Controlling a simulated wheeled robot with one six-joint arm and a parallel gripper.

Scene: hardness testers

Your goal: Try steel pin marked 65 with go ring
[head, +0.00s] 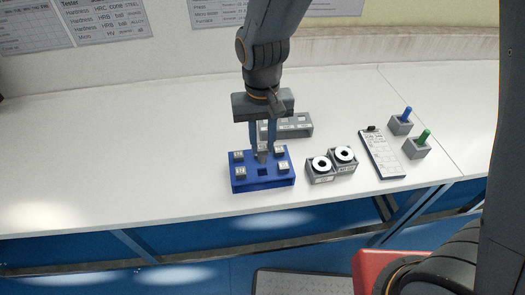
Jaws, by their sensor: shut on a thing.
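My gripper (262,150) points down over a blue block (264,184), its two bluish fingers shut on a small grey steel pin (262,157). I cannot tell if the pin is still in the block or just above it, and its marking is not readable. Several other labelled pins stand in the block, such as the near-left pin (240,172). The front middle hole is dark and empty. To the right, two grey holders carry white rings with dark centres, the left ring (321,164) and the right ring (344,155). I cannot read which is the go ring.
A grey slotted block (292,126) stands behind the blue block, partly hidden by my gripper. A clipboard-like sheet (381,155) lies right of the rings. Farther right are grey stands with a blue handle (407,113) and a green handle (423,136). The white table (110,150) is clear on the left.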

